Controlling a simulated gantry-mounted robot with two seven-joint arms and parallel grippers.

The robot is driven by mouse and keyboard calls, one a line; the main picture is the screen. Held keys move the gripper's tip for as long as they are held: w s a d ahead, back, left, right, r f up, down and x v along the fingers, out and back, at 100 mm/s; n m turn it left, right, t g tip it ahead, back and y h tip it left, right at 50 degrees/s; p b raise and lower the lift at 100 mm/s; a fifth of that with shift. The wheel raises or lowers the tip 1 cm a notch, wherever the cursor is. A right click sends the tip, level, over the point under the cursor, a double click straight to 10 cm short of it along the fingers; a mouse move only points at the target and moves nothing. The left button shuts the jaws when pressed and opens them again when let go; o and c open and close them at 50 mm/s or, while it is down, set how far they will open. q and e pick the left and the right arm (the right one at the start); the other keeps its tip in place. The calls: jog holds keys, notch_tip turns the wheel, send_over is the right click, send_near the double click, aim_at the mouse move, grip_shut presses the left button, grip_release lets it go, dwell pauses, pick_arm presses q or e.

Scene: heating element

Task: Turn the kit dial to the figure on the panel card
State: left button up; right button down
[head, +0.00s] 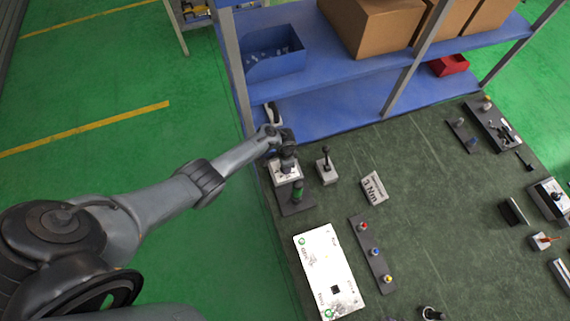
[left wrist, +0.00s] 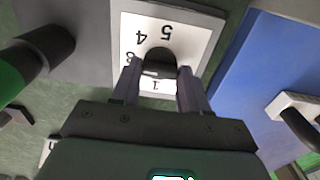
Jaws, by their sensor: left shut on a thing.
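The kit dial is a white plate (head: 286,170) with a black knob (left wrist: 158,63) at the far left of the dark green bench. My left gripper (left wrist: 158,85) is shut on the knob, one finger on each side. In the head view the gripper (head: 286,155) hides most of the dial. My right gripper is out of view.
A green-and-black handle (head: 297,190) stands close in front of the dial, and a black lever on a pale base (head: 326,170) is to its right. A white panel (head: 312,250) and a strip of coloured buttons (head: 372,252) lie nearer. Blue shelving (head: 340,100) stands behind.

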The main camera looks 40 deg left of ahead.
pick_arm(q)
jog(key=o, duration=1.1)
jog(key=shift+c, duration=0.2)
jog(key=shift+r+p, duration=0.3)
jog(key=shift+r, duration=0.3)
notch_tip(320, 180, up, 10)
jog(key=p, duration=0.3)
jog(key=shift+f, duration=0.2)
jog(key=shift+s, duration=0.1)
